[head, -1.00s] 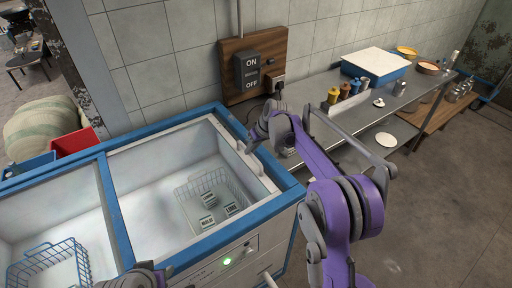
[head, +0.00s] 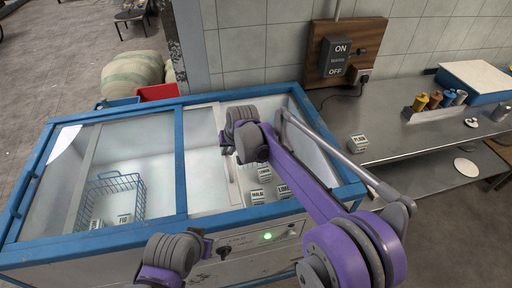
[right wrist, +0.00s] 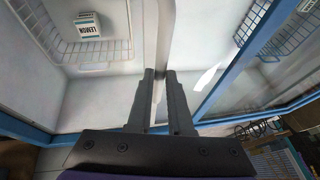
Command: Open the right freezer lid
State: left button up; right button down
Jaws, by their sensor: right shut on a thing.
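The right freezer lid is a clear sliding pane with a pale upright edge bar (right wrist: 162,35) in the right wrist view. My right gripper (right wrist: 160,75) is shut on this bar. In the head view, my right gripper (head: 230,143) is over the middle of the freezer's right bay, and its own wrist hides its fingertips. The bay to the right of it looks uncovered, with several small boxes (head: 284,191) inside. The blue-framed freezer (head: 181,165) stands in front of me. Part of my left arm shows at the bottom; its fingertips are not clear.
A wire basket (head: 140,205) sits in the freezer's left bay. A steel counter (head: 400,135) at right carries a box marked PLAIN (head: 358,143), bottles (head: 435,100) and a blue tray (head: 490,97). A red crate (head: 158,92) stands behind the freezer.

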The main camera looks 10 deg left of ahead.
jog(key=s+a, duration=0.1)
jog(key=a, duration=0.1)
jog(key=s+a, duration=0.1)
jog(key=a, duration=0.1)
jog(key=s+a, duration=0.1)
jog(key=a, duration=0.2)
jog(key=shift+a, duration=0.1)
jog(key=c, duration=0.8)
grip_release()
jog(key=shift+c, duration=0.2)
jog(key=shift+w, duration=0.1)
jog(key=v, duration=1.1)
